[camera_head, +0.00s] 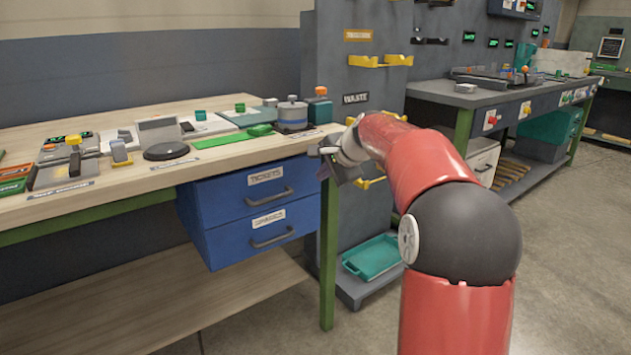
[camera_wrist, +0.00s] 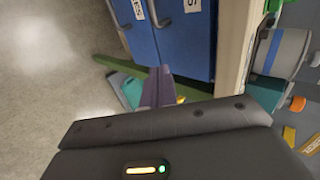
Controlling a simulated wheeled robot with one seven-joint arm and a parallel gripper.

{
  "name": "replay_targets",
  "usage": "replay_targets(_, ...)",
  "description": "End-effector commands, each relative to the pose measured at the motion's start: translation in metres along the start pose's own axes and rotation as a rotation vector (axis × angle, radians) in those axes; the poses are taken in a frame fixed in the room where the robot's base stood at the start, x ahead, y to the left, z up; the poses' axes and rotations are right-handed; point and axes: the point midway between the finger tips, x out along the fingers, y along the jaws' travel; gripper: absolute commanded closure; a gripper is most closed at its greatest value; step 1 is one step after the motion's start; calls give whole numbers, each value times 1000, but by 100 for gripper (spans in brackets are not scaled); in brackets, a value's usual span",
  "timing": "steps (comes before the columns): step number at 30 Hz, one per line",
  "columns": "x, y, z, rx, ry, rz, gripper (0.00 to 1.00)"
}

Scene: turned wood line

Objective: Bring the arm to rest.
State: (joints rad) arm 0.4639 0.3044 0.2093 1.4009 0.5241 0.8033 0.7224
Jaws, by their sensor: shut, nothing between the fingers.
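My red arm reaches forward in the head view, with its gripper (camera_head: 325,165) at the right end of the wooden bench (camera_head: 215,157), close to its front edge and the right side of the blue drawers. In the wrist view my gripper (camera_wrist: 157,80) shows as two dark fingers pressed together, with nothing between them. The blue drawers (camera_wrist: 188,50) and a green bench leg (camera_wrist: 200,95) lie beyond the fingers there. Whether the gripper touches the bench edge cannot be told.
Blue drawers (camera_head: 250,210) hang under the bench. A grey pot (camera_head: 292,113) and an orange-topped container (camera_head: 320,105) stand at its right end. A grey panel (camera_head: 365,75) with yellow holders stands behind, a teal tray (camera_head: 370,257) low down. Open floor (camera_head: 575,230) lies at right.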

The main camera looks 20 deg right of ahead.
Motion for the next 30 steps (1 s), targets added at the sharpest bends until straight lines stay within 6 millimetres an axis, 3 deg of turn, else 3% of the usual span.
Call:
replay_targets(4, -20, 1, -1, 0, 3, 0, 100)
replay_targets(11, -28, 1, 2, -6, 1, 4, 100)
replay_targets(14, -36, 6, 18, -60, 2, 23, 100)
replay_targets(17, -54, 22, 53, -186, 6, 70, 100)
replay_targets(20, -79, 53, 96, -367, 8, 134, 100)
replay_targets(24, -116, 112, 147, -632, 1, 223, 100)
replay_targets(30, -159, 212, 197, -983, -36, 324, 100)
